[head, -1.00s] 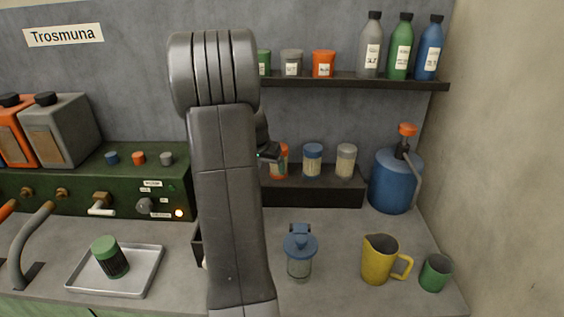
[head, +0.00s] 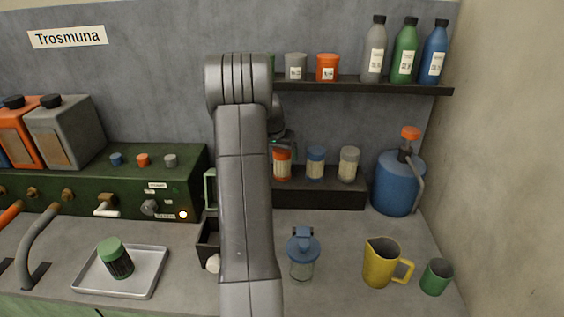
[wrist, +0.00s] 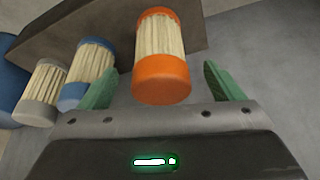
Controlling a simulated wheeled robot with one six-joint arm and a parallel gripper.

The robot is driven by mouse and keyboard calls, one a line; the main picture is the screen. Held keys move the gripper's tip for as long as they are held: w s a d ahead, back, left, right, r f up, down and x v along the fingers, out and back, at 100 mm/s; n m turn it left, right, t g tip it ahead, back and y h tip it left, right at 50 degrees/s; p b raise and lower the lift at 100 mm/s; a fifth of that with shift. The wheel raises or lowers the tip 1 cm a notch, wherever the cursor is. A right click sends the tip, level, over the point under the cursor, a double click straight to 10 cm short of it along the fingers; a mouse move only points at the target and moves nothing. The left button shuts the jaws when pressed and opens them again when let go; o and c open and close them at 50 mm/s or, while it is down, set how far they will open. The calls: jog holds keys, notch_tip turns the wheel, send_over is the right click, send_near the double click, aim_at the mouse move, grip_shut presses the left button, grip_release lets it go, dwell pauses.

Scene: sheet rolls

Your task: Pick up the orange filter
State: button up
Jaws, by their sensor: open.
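The orange filter (head: 282,164) is a pleated pale cylinder with orange end caps. It stands on the low dark ledge, leftmost of the filters in view, partly covered by my gripper and arm in the head view. In the wrist view the orange filter (wrist: 162,62) shows its orange cap towards the camera, between my two green fingers. My gripper (wrist: 165,85) is open, with a finger on each side of the filter and a visible gap to each.
A blue-capped filter (head: 315,164) and a grey-capped filter (head: 348,164) stand to the right on the same ledge (head: 320,197). The upper shelf (head: 350,87) with tubs and bottles is above. A blue-lidded jar (head: 302,258) stands on the counter in front.

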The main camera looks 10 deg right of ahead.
jog(key=shift+w+d+f+p, duration=0.2)
jog(key=shift+w+d+f, duration=0.15)
jog(key=shift+w+f, duration=0.25)
jog(key=shift+w+d+f+p, duration=0.15)
jog(key=shift+w+d+f, duration=0.15)
jog(key=shift+w+f, duration=0.2)
jog(key=shift+w+d+f, duration=0.1)
jog(key=shift+w+f, duration=0.1)
jog(key=shift+f, duration=0.15)
jog(key=shift+r, duration=0.1)
jog(key=c, duration=1.3)
jog(key=shift+o, duration=0.2)
